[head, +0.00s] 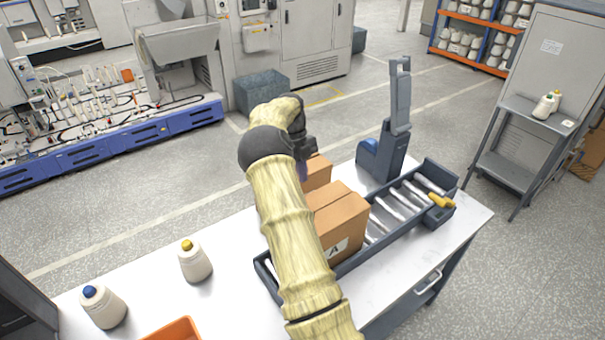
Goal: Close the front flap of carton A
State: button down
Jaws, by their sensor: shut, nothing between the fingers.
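Carton A (342,232) is a brown box with a white label marked A on its near side. It sits on the dark roller tray, and my arm covers its left part. Its visible top panels look flat, with a seam between them. Another brown cardboard piece (318,174) stands just beyond the carton; I cannot tell whether it is a raised flap or a second box. My gripper (303,171) points down beside this piece, mostly hidden behind my forearm. It is shut and empty; I cannot tell if it touches the cardboard.
The roller tray (388,236) runs across the white table (455,226), with yellow pieces (440,201) at its right end. A tall grey-blue device (391,140) stands behind it.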

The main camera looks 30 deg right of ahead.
jog(key=s+a+n+b, duration=0.1)
jog(key=a+n, duration=0.1)
jog(key=n, duration=0.1)
jog(key=s+a+n+t+b, duration=0.1)
jog(key=s+a+n, duration=0.1)
jog(key=a+n, duration=0.1)
jog(key=s+a+n+t+b, duration=0.1)
jog(key=s+a+n, duration=0.1)
jog(key=n, duration=0.2)
jog(key=shift+a+r+n, duration=0.15)
jog(key=shift+a+n, duration=0.1)
jog(key=shift+n, duration=0.05)
jog(key=s+a+f+n+t+b, duration=0.2)
jog(key=s+a+n+t+b, duration=0.2)
jog(key=s+a+n, duration=1.4)
jog(key=a+n, duration=0.1)
jog(key=n, duration=0.6)
jog(key=shift+s+a+f+b, duration=0.2)
jog(key=shift+s+f+b, duration=0.1)
jog(key=shift+s+f, duration=0.05)
